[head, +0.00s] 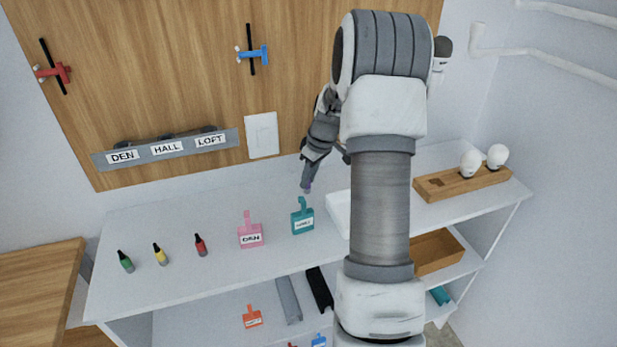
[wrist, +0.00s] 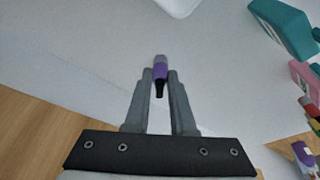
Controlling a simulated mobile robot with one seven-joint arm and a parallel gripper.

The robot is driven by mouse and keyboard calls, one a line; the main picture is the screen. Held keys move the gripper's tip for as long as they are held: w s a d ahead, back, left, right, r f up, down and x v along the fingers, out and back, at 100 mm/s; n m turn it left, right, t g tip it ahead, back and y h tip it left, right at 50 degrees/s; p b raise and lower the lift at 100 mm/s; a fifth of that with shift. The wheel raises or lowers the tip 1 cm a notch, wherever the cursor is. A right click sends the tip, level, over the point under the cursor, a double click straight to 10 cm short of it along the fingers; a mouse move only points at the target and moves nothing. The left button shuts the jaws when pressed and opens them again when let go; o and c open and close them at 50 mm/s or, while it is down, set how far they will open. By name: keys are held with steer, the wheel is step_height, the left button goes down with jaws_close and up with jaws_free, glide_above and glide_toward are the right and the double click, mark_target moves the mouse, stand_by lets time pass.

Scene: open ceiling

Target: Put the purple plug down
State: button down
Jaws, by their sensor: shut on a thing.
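The purple plug (wrist: 160,68) is a small piece with a purple body and a dark narrow end. My gripper (wrist: 160,78) is shut on it, with one finger on each side in the wrist view. In the head view my gripper (head: 307,186) points down over the white counter, behind the teal tag, and only a speck of purple shows at its tip. Whether the plug touches the counter (head: 180,229) cannot be told.
Green (head: 125,262), yellow (head: 160,254) and red (head: 201,245) plugs stand in a row at the left. A pink tag (head: 250,234) and teal tag (head: 303,218) stand nearer my gripper. A white tray (head: 338,212) and wooden holder (head: 447,184) are to the right.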

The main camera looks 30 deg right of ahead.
steer(key=shift+f, duration=0.2)
steer(key=c, duration=0.8)
jaws_free()
steer(key=shift+o, duration=0.2)
steer(key=shift+r, duration=0.1)
steer(key=shift+r, duration=0.3)
steer(key=v, duration=1.1)
steer(key=shift+s+r, duration=0.15)
steer(key=shift+r, duration=0.2)
steer(key=shift+d, duration=0.15)
